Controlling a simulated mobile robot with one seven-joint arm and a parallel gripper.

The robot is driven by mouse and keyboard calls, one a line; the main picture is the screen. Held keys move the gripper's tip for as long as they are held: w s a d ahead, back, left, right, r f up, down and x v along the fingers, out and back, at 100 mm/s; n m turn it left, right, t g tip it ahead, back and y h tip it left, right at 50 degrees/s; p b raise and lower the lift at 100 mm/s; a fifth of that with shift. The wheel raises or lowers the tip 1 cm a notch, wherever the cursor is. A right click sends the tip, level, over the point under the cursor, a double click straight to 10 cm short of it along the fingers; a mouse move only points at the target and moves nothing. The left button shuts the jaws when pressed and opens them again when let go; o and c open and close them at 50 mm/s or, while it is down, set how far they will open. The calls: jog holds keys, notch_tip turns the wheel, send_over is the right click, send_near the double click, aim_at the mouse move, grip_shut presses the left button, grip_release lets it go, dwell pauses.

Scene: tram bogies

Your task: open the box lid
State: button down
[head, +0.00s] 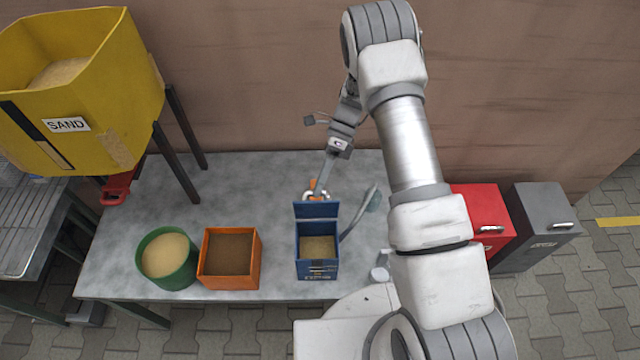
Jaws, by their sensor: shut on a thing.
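The blue box (317,271) stands on the grey table, a little right of its middle. Its lid (316,210) is raised at the back edge and stands roughly upright, and sand-coloured grain shows inside the box. My gripper (317,194) is right behind the top edge of the lid and is shut on it. The fingertips are small and partly hidden by the lid, so the exact grip cannot be made out.
An orange box (230,284) and a green round tub (168,285), both filled, stand left of the blue box on the table (265,185). A yellow sand hopper (120,85) rises at left. Red (480,205) and grey (545,225) bins stand at right.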

jog(key=shift+d+f, duration=0.1)
jog(key=shift+f, duration=0.3)
jog(key=c, duration=0.8)
grip_release()
jog(key=shift+w, duration=0.15)
jog(key=shift+o, duration=0.2)
jog(key=shift+r, duration=0.1)
jog(key=b+v, duration=0.1)
jog(key=v, duration=1.6)
jog(key=shift+r, duration=0.25)
